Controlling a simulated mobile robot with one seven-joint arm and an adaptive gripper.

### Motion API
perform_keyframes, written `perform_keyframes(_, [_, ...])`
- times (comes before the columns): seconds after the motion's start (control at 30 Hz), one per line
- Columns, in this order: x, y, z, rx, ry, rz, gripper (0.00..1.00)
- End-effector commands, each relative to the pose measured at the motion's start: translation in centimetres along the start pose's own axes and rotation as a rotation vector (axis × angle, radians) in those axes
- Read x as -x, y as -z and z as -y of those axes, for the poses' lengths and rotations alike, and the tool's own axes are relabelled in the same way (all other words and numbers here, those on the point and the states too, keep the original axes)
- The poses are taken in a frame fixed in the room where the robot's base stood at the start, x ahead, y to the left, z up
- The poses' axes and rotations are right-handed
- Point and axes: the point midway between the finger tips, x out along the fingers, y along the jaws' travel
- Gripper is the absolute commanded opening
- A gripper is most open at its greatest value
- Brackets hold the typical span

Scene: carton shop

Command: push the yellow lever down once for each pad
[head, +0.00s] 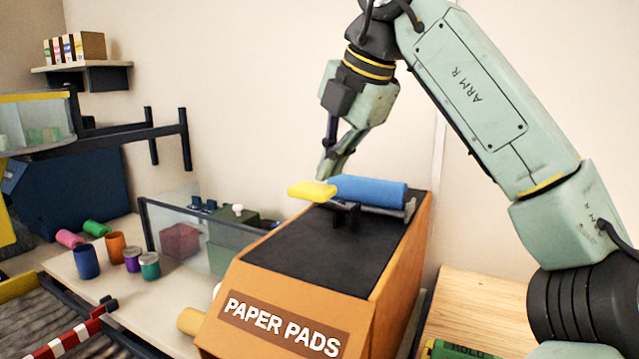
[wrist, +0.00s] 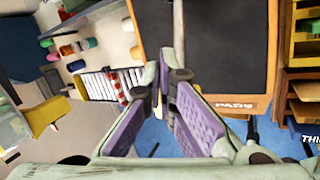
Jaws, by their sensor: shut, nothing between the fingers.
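The yellow lever (head: 311,191) sticks out to the left from the end of a blue roller (head: 368,193), at the far end of the orange paper pads box (head: 240,282). It looks about level. My gripper (head: 323,174) is shut and empty, pointing down with its tips just above or behind the lever. I cannot tell whether they touch it. In the wrist view my gripper's (wrist: 168,82) purple-padded fingers come together at the tips, beside the box's dark top (wrist: 225,45). I cannot make out the lever there. No pad shows on the box's dark top.
Several small coloured cans, among them a blue one (head: 87,261), stand or lie on the pale counter at left. A clear-sided bin (head: 180,235) is beside the box. A striped barrier arm (head: 70,338) is at lower left. A wooden surface (head: 480,300) lies at right.

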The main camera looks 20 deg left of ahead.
Motion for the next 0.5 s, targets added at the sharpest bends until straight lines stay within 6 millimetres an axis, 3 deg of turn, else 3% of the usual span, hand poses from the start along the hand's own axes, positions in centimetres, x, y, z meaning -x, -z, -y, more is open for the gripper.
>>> perform_keyframes(0.5, [-0.51, 0.29, 0.37, -0.001, 0.001, 0.001, 0.00])
